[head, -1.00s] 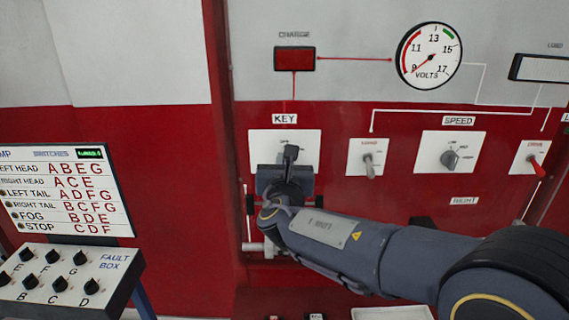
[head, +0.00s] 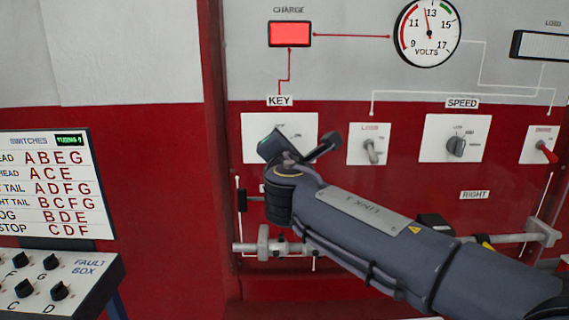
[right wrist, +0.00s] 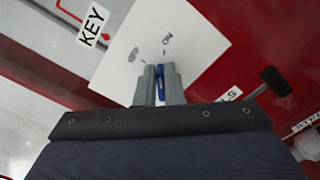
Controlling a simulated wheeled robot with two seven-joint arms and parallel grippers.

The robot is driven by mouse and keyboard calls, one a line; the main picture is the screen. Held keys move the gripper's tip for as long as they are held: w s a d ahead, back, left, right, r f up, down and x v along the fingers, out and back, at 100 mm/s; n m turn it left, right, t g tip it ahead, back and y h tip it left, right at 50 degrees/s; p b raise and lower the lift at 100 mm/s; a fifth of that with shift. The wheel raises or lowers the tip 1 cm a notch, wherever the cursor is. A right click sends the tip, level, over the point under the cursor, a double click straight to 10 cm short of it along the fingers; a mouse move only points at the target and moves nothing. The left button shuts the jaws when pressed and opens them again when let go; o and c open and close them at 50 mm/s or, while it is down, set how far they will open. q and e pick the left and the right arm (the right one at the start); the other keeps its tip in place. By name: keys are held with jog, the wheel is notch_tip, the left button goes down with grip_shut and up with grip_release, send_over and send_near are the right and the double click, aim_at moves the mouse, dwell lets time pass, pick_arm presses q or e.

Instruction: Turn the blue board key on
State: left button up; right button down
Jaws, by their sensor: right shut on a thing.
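The key's white plate (head: 300,128) is on the red panel under the KEY label (head: 279,101); the plate also shows in the right wrist view (right wrist: 190,40). The blue key (right wrist: 160,82) shows between the two grey fingers of my right gripper (right wrist: 159,84), which is shut on it. In the head view my right gripper (head: 275,143) lies over the plate and hides the key; its wrist is tilted. The charge lamp (head: 290,34) is lit bright red. The volts gauge (head: 429,32) needle stands a little left of 13. My left gripper is not in view.
To the right of the key are a small toggle switch (head: 371,149), a SPEED knob (head: 456,146) and a red-levered switch (head: 547,152). A fault box (head: 60,285) and switch chart (head: 45,185) stand at the left. A horizontal metal rod (head: 505,238) runs below the panel controls.

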jog(key=shift+d+f+m+b, duration=0.1)
jog(key=shift+f+m+b, duration=0.15)
jog(key=shift+m+b, duration=0.95)
jog(key=c, duration=1.5)
grip_release()
jog(key=shift+c, duration=0.2)
jog(key=s+b, duration=0.1)
jog(key=s, duration=0.7)
